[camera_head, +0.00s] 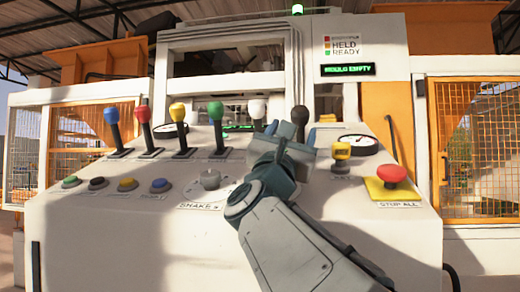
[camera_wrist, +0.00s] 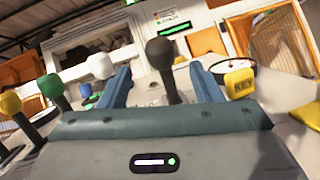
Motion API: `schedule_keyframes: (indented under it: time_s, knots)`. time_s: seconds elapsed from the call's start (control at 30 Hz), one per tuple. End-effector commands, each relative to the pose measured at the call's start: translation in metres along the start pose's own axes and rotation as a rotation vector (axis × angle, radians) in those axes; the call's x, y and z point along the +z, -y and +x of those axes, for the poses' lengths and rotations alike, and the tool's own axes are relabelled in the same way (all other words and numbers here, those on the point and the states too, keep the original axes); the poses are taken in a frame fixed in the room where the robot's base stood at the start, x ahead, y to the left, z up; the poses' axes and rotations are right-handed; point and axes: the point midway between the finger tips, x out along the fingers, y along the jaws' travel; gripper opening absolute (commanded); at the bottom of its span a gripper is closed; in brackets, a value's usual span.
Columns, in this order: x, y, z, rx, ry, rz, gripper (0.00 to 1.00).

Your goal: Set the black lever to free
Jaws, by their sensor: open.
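The black lever (camera_head: 299,116) stands on the panel of the white press, at the right end of a row of levers. Its round knob and shaft show above my gripper in the head view. In the wrist view the black lever (camera_wrist: 160,55) stands between the two blue fingers, closer to the right one. My gripper (camera_head: 291,134) is open, with its fingers on either side of the lever's line; no grip on it shows. My gripper also fills the lower wrist view (camera_wrist: 162,85). The lever's base and any label are hidden behind my gripper.
White (camera_head: 257,110), green (camera_head: 216,112), yellow (camera_head: 177,113), red (camera_head: 143,115) and blue (camera_head: 111,117) levers stand to the left. A yellow key switch (camera_head: 341,151), a gauge (camera_head: 357,141) and a red stop button (camera_head: 392,174) are to the right. A screen (camera_head: 348,69) reads "MOULD EMPTY".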

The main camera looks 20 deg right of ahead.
Motion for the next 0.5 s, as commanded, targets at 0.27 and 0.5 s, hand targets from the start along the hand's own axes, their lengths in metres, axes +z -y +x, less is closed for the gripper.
schedule_keyframes:
  time_s: [0.27, 0.5]
  knots:
    - [0.0, 0.0, -0.036, 0.001, 0.0, 0.001, 0.59]
    - [0.0, 0.0, -0.04, 0.001, 0.0, 0.0, 0.59]
